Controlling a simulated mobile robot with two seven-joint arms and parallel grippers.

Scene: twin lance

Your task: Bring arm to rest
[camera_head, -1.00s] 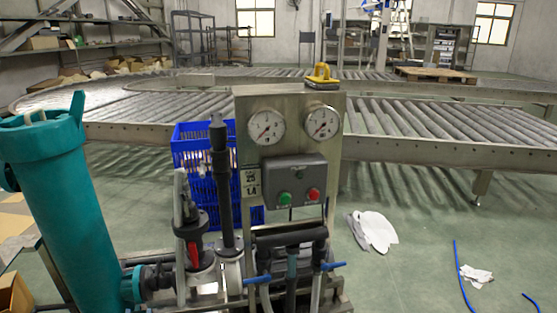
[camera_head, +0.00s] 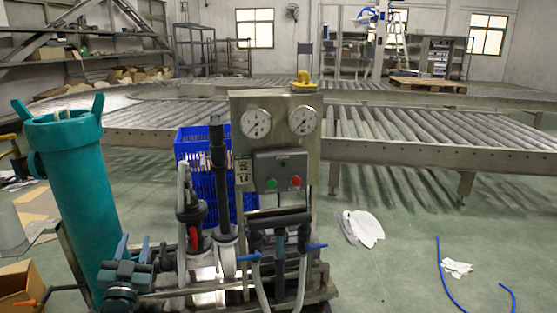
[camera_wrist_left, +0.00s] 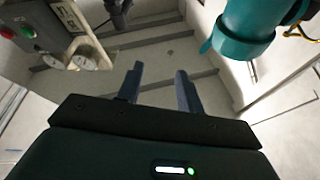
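My left gripper (camera_head: 132,244) shows at the lower left of the head view, just right of the foot of the teal cylinder (camera_head: 72,190). In the left wrist view its two dark fingers (camera_wrist_left: 157,72) stand apart with nothing between them. The wrist view shows the teal cylinder (camera_wrist_left: 248,30) at the upper right and the gauge panel (camera_wrist_left: 45,35) at the upper left, both apart from the fingers. My right gripper is in neither view.
The gauge panel (camera_head: 275,150) with pipes stands in front, with a blue crate (camera_head: 188,150) behind it. A roller conveyor (camera_head: 420,140) crosses behind. A white cloth (camera_head: 362,228) and a blue hose (camera_head: 440,275) lie on the right floor, which is otherwise mostly clear.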

